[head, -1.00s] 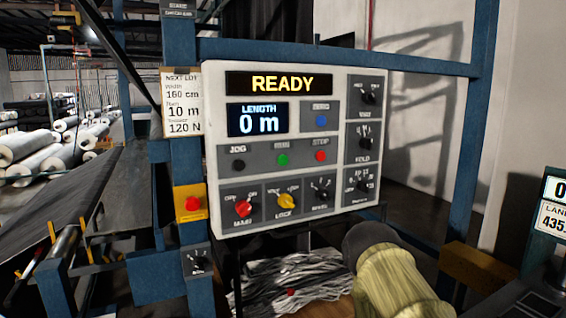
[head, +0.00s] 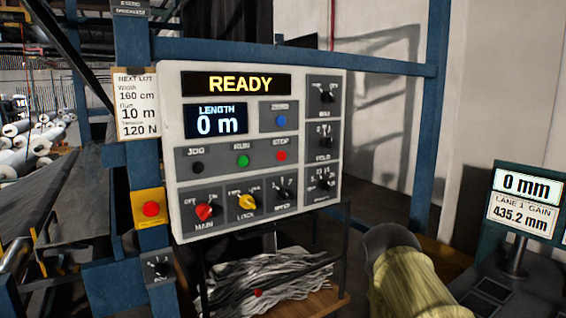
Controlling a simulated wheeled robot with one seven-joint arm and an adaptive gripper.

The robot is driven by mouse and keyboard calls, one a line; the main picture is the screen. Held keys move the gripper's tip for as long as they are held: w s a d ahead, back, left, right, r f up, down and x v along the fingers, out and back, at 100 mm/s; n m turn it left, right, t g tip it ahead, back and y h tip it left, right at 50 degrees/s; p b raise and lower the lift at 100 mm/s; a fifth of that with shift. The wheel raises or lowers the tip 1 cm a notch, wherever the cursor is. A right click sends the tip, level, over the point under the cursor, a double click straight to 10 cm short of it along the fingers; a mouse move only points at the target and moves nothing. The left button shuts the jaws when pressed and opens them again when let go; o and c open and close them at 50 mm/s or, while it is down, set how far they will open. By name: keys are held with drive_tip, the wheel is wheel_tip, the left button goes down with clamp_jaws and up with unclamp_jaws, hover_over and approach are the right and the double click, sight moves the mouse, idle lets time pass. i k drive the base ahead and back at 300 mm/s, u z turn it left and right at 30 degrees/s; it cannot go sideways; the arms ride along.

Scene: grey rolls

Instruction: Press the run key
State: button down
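The run key (head: 243,160) is a small round green button under a blurred label that reads RUN. It sits in the middle row of the white control panel (head: 172,130), between the black jog button (head: 198,167) and the red stop button (head: 281,156). The display (head: 236,83) at the panel's top reads READY, and the length display (head: 215,120) reads 0 m. Below the row are a red main knob (head: 204,212) and a yellow lock knob (head: 247,202). Nothing covers the run key. My gripper is not in view.
A blue frame (head: 390,65) surrounds the panel. A red button on a yellow box (head: 150,209) is at its left, below a lot card (head: 137,105). Grey shreds (head: 265,285) lie below. A yellowish bundle (head: 410,285) stands lower right, with a 0 mm display (head: 525,187) beyond.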

sight(242, 161)
drive_tip(key=z, duration=2.75)
drive_tip(key=k, duration=1.45)
drive_tip(key=u, duration=2.45)
